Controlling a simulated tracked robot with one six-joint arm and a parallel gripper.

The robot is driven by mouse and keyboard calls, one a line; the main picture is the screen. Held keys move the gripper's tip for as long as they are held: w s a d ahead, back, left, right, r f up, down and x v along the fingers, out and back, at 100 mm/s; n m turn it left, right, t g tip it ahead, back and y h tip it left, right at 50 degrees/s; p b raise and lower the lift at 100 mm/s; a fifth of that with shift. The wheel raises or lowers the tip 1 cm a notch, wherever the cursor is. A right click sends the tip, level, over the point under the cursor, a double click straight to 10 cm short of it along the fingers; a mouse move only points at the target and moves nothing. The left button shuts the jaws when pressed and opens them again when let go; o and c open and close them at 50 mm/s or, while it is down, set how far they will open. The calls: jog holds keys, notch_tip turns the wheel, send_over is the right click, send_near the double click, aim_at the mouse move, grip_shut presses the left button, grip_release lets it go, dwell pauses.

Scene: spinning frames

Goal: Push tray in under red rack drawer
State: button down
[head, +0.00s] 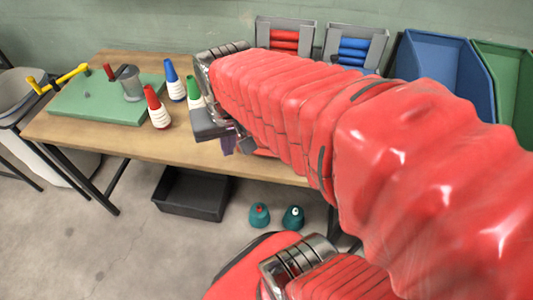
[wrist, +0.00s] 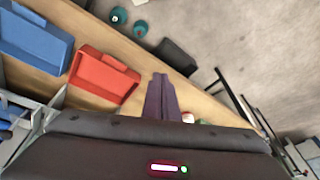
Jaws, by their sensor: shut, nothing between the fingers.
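A red tray (wrist: 105,76) shows in the wrist view, jutting out over the wooden table with its open side up. In the head view my red arm hides it. The grey rack with red drawers (head: 285,40) stands at the back of the table in the head view. My gripper (wrist: 161,84) has purple fingers, closed together with nothing between them. In the wrist view they are to the right of the red tray, with a gap between. In the head view the fingertips (head: 228,146) show just below the dark wrist, above the table.
A blue tray (wrist: 35,38) juts out beside the red one, by the rack with blue drawers (head: 354,45). Thread cones (head: 157,107) and a green board (head: 107,100) are left on the table. A black crate (head: 193,194) and two teal spools (head: 259,215) are on the floor.

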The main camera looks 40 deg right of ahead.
jog(key=d+f+m+g, duration=0.3)
jog(key=d+f+m, duration=0.2)
jog(key=d+f, duration=0.3)
jog(key=d, duration=0.2)
jog(key=shift+s+d+f+m+y, duration=0.25)
jog(key=shift+s+d+m+y, duration=0.05)
jog(key=shift+s+m+y, duration=0.1)
jog(key=shift+f, duration=0.1)
jog(key=f, duration=0.3)
jog(key=w+d+f, duration=0.1)
jog(key=f, duration=0.2)
jog(key=w+d+f, duration=0.1)
jog(key=f, duration=0.2)
jog(key=shift+d+f, duration=0.15)
jog(key=shift+f, duration=0.25)
jog(key=shift+w+d, duration=0.25)
jog(key=shift+d, duration=0.15)
